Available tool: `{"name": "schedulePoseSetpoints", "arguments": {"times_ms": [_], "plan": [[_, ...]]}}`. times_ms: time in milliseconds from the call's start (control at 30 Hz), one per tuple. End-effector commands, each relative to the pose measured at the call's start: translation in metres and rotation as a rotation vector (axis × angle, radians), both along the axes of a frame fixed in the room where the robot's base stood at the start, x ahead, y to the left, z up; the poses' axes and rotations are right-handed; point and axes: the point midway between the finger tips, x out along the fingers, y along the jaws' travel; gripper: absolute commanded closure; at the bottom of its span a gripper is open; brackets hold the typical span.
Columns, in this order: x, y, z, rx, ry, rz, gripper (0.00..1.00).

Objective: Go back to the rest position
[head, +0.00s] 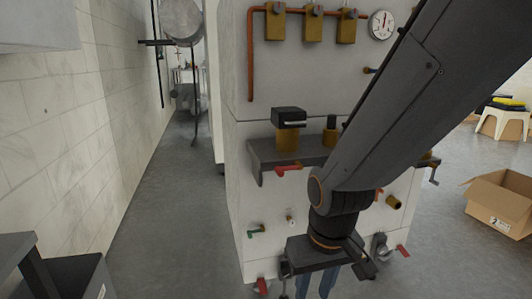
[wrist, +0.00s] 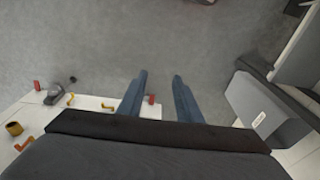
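My gripper (head: 314,288) points down in front of the lower part of the white washer panel (head: 290,75). Its blue fingers stand apart with nothing between them, as the wrist view (wrist: 160,76) also shows. In the wrist view the fingers are over bare grey floor, apart from the valves. My arm crosses the right half of the head view and hides part of the panel. The fingertips are cut off by the lower edge of the head view.
The panel carries a copper pipe (head: 251,60), a gauge (head: 382,24), a grey shelf (head: 262,156) and several red-handled valves. An open cardboard box (head: 503,206) lies on the floor at right. A grey box (wrist: 268,110) is right of my gripper. The left aisle (head: 165,190) is clear.

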Motion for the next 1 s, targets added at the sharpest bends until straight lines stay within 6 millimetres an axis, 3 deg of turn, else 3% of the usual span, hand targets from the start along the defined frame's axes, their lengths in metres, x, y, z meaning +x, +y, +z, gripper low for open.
{"name": "schedulePoseSetpoints", "arguments": {"times_ms": [33, 200, 600, 700, 1000], "plan": [[-0.009, 0.015, 0.001, -0.001, 0.012, 0.045, 0.68], [-0.034, 0.048, 0.004, -0.006, 0.049, 0.146, 0.68], [-0.079, 0.089, 0.008, -0.022, 0.105, 0.298, 0.68], [-0.089, 0.096, 0.009, -0.026, 0.116, 0.330, 0.68], [-0.082, 0.078, 0.037, -0.028, 0.117, 0.264, 0.68]]}}
